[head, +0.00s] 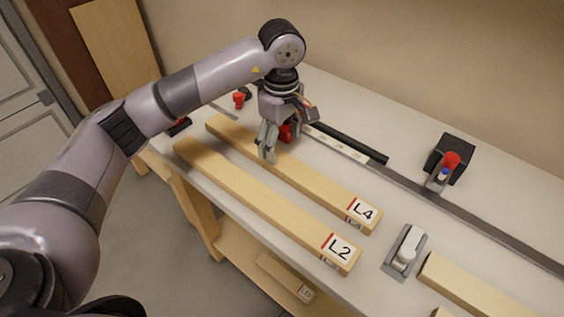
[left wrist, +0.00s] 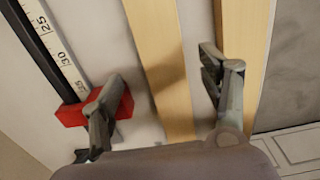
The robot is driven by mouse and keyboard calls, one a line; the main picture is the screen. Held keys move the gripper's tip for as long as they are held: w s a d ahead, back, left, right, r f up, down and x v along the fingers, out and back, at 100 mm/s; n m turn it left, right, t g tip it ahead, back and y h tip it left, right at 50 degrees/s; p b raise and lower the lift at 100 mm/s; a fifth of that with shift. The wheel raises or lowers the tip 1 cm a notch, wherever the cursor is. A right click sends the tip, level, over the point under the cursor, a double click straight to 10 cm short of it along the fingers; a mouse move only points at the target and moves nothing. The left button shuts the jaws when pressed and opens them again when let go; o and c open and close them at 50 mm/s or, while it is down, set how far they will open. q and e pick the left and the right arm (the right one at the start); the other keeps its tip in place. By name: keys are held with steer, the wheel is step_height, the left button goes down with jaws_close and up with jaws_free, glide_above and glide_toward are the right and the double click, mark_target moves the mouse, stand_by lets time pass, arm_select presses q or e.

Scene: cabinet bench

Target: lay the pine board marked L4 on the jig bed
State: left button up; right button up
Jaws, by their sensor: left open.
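The pine board marked L4 (head: 310,180) lies flat on the bench, its label at the near right end. It is parallel to the board marked L2 (head: 260,200). My left gripper (head: 268,148) is open and empty over the far half of L4. In the left wrist view, the fingers of my left gripper (left wrist: 165,95) are spread either side of a board, apparently L4 (left wrist: 158,60), with L2 (left wrist: 240,45) to the right. A black rail with a white scale (head: 340,145) runs behind L4. I cannot tell which surface is the jig bed. My right gripper is not in view.
A red block (left wrist: 95,108) sits at the scale's end beside one finger. A black box with a red knob (head: 450,155) stands at right. A grey clamp-like device (head: 405,250) and another board (head: 470,285) lie near the front right. A shorter piece (head: 285,278) lies on the lower shelf.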

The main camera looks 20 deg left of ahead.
mark_target(282, 160)
arm_select(q)
steer(key=f, duration=0.2)
steer(key=f+p, duration=0.1)
steer(key=f, duration=0.2)
steer(key=shift+s+d, duration=0.1)
steer(key=shift+s, duration=0.1)
steer(key=shift+c, duration=0.4)
steer(key=shift+r, duration=0.1)
jaws_close()
stand_by(0.3)
